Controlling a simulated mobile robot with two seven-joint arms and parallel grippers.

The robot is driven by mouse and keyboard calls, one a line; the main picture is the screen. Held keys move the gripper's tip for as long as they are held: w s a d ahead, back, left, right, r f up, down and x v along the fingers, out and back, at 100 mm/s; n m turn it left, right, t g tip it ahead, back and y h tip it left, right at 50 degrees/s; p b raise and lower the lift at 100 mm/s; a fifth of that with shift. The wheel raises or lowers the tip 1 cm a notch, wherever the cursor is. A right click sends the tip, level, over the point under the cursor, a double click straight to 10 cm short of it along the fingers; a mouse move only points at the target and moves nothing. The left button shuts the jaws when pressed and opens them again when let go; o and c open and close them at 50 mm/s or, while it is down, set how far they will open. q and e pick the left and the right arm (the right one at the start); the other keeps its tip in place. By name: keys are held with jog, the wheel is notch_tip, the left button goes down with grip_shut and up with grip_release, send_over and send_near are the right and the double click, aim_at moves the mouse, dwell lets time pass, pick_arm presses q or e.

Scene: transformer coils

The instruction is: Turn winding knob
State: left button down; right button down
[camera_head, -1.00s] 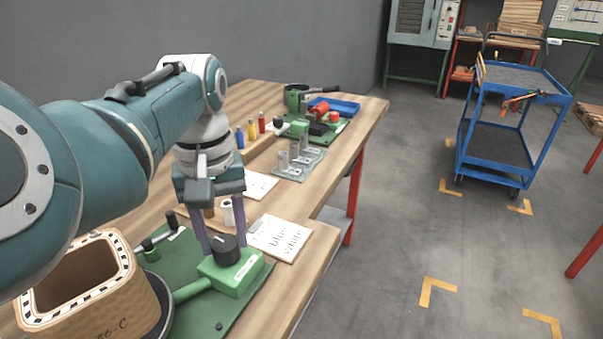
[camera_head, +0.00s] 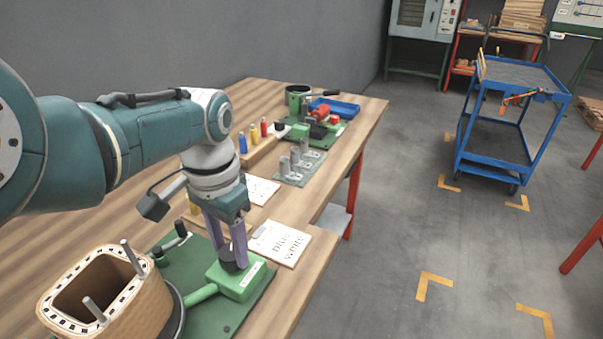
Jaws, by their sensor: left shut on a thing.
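The winding knob (camera_head: 229,266) is a dark round knob on top of a green box (camera_head: 241,285), which sits on a green base plate (camera_head: 205,318) on the wooden table. My left gripper (camera_head: 234,262) points down over the box, its two purple-grey fingers shut on the knob. The fingers hide part of the knob. A tan coil form (camera_head: 150,300) with a square opening stands on the same green machine at the lower left, two grey pins near its rim. My right gripper is not in view.
A printed card (camera_head: 279,243) lies just beyond the box on the table (camera_head: 352,125). Metal cylinders (camera_head: 295,160), coloured bottles (camera_head: 254,135) and a blue tray (camera_head: 337,107) stand further back. A blue cart (camera_head: 497,140) stands on the open floor at right.

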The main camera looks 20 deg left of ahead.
pick_arm(q)
jog(key=m, duration=0.3)
jog(key=shift+m, duration=0.4)
jog(key=m, duration=0.3)
jog(key=shift+m, duration=0.3)
jog(key=m, duration=0.5)
jog(key=shift+m, duration=0.9)
jog(key=shift+c, duration=1.6)
grip_release()
